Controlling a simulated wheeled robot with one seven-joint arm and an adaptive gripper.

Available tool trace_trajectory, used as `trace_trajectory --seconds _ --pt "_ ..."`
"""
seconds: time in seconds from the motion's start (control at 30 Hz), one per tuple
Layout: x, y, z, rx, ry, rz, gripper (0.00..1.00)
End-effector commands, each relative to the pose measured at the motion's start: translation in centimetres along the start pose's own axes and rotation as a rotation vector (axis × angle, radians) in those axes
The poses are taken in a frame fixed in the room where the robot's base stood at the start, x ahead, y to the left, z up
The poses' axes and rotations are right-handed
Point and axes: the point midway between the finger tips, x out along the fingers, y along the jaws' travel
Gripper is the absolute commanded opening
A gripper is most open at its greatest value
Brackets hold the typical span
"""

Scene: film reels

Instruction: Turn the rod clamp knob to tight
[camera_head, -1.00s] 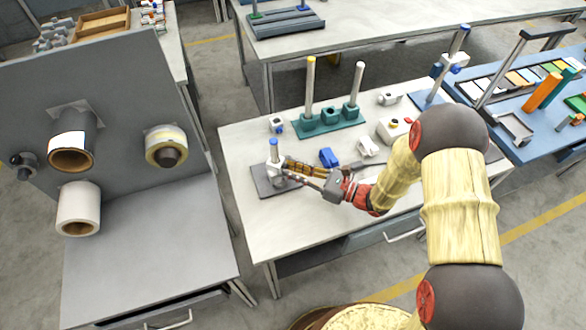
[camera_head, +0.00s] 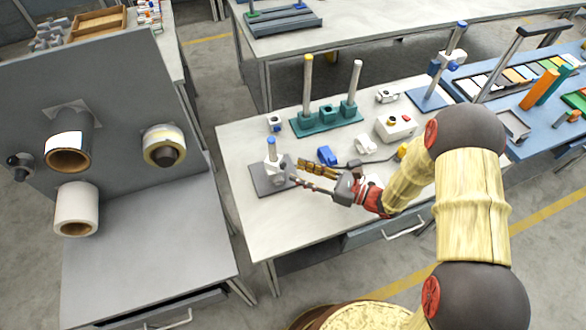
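A short upright rod (camera_head: 271,147) with a blue top stands on a grey base plate (camera_head: 262,185) at the table's left front. A pale clamp (camera_head: 274,170) sits around its lower part. The clamp's knob is too small to make out, so its setting cannot be told. My gripper (camera_head: 297,172) points left at the clamp from its right side. Its two fingers are spread apart with nothing visible between them. The fingertips are close to the clamp; whether they touch it cannot be told.
A blue block (camera_head: 326,155) and a white part (camera_head: 365,145) lie just behind my gripper. A teal base with two rods (camera_head: 326,119) stands further back. A white box (camera_head: 395,126) is at the right. The table's front left is clear.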

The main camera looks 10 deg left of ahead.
Motion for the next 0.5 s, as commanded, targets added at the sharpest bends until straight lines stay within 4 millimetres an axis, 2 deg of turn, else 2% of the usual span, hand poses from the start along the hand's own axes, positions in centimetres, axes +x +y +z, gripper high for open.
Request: trace_trajectory --seconds 0.1,0.3,0.5 --pt "-2.6 -0.2 0.0 0.000 -0.002 -0.006 0.37" --pt "-6.0 -0.1 0.0 0.000 0.000 -0.004 0.37" --pt "-7.9 -0.1 0.0 0.000 0.000 -0.001 0.37"
